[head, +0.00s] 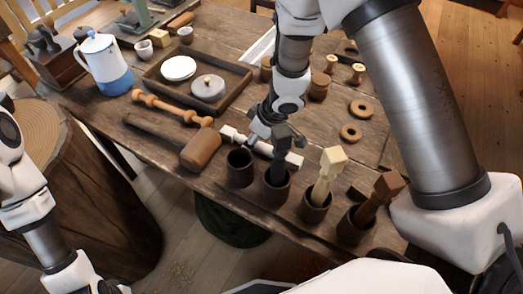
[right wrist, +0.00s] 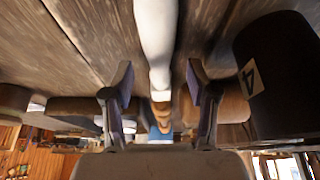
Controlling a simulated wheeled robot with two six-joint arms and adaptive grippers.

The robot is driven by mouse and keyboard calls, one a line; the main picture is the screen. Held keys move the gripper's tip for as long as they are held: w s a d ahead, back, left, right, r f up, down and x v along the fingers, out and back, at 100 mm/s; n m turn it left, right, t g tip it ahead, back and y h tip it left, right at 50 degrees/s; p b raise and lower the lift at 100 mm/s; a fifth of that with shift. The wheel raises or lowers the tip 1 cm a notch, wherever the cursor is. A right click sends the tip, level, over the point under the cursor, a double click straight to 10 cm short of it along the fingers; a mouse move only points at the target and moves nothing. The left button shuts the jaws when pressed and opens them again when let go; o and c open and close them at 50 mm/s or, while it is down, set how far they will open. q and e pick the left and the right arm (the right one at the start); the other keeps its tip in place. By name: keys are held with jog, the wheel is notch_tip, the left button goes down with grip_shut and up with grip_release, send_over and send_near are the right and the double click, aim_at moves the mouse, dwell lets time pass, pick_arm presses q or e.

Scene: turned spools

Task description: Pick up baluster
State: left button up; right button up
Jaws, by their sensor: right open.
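A white turned baluster (head: 293,159) lies on the wooden table behind the row of dark cups. In the right wrist view the white shaft (right wrist: 157,40) runs lengthwise between the two fingers. My right gripper (head: 262,131) is over the baluster's middle and hides part of it. In its wrist view the gripper (right wrist: 160,88) is open, with a gap on each side of the shaft. A second, orange-brown turned baluster (head: 172,109) lies farther left on the table. My left arm is at the lower left; its gripper is out of view.
Dark cups stand close in front: an empty one (head: 240,169) and others holding square-headed pieces, one pale (head: 328,172). A cup labelled 4 (right wrist: 285,75) is right of the fingers. A mallet (head: 200,149) lies left. A tray (head: 155,76) and pot (head: 104,62) stand behind.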

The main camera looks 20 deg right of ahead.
jog(key=shift+x, duration=1.05)
jog(key=shift+r, duration=0.1)
grip_shut()
